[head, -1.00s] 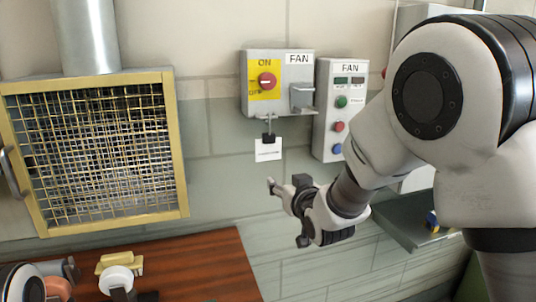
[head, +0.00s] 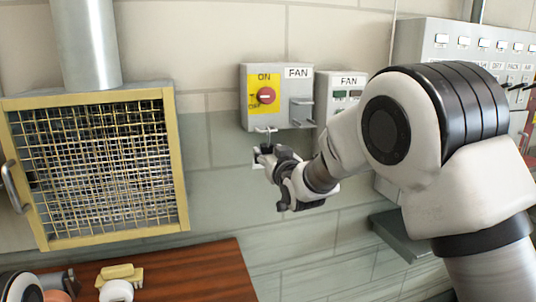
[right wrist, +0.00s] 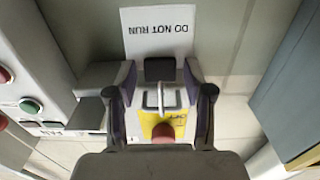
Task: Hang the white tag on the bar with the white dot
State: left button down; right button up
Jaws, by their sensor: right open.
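The white tag (right wrist: 158,35) shows upside down in the right wrist view, lettered DO NOT RUN, with a black clip (right wrist: 160,69) at its end. The clip meets a metal hook (head: 264,129) under the FAN switch box; in the head view my gripper hides most of the tag. My right gripper (right wrist: 160,82) is open, with one finger on each side of the clip; it also shows in the head view (head: 264,161). I cannot make out a white dot on any bar.
The switch box (head: 280,90) has a red knob and a small ledge. A button box (head: 335,90) and a large labelled panel (head: 455,42) with dark pegs (head: 520,86) are to the right. A mesh cage (head: 183,160) and wooden table (head: 215,275) are left.

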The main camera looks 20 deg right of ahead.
aim_at(269, 139)
grip_shut()
jog(key=shift+r+p, duration=0.35)
jog(key=shift+r, duration=0.15)
jog(key=shift+s+r+p, duration=0.25)
jog(key=shift+r+p, duration=0.3)
jog(key=shift+r, duration=0.65)
jog(key=shift+s+f+b, duration=0.35)
jog(key=shift+s+b, duration=0.1)
jog(key=shift+s, duration=0.1)
jog(key=shift+s+b, duration=0.7)
jog(key=shift+s, duration=1.15)
jog(key=shift+s+d+b, duration=0.15)
jog(key=shift+s+b, duration=0.25)
jog(key=shift+s, duration=1)
